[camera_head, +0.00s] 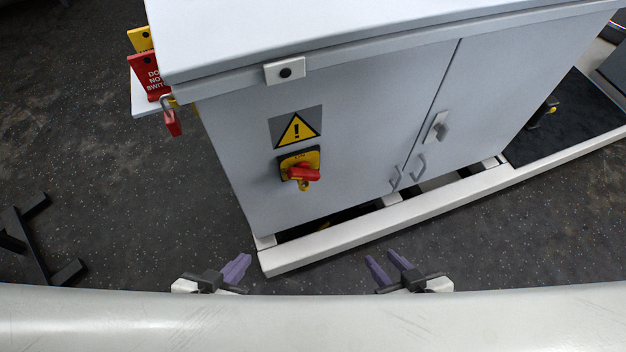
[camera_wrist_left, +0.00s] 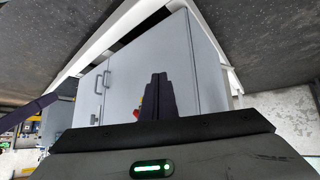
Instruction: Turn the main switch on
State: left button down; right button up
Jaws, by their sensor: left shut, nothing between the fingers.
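The main switch (camera_head: 291,161) is on the front of the grey cabinet (camera_head: 360,130), a yellow and black plate with a red handle (camera_head: 304,174). The handle lies roughly sideways, its end to the right. A yellow warning sign (camera_head: 296,130) is just above it. My left gripper (camera_head: 238,268) is shut and empty, below and left of the switch and apart from it. In the left wrist view its closed fingers (camera_wrist_left: 158,95) hide most of the switch. My right gripper (camera_head: 380,268) is open and empty, below and right of the switch.
The cabinet stands on a white base rail (camera_head: 330,243). A door latch (camera_head: 436,130) and handles are to the right of the switch. Red and yellow tags and a red padlock (camera_head: 172,124) hang at the cabinet's left side. A black stand (camera_head: 35,245) is on the floor at left.

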aim_at(301, 171)
jog(key=z, duration=1.25)
jog(key=k, duration=0.9)
jog(key=u, duration=1.35)
jog(key=i, duration=0.5)
jog(key=z, duration=0.1)
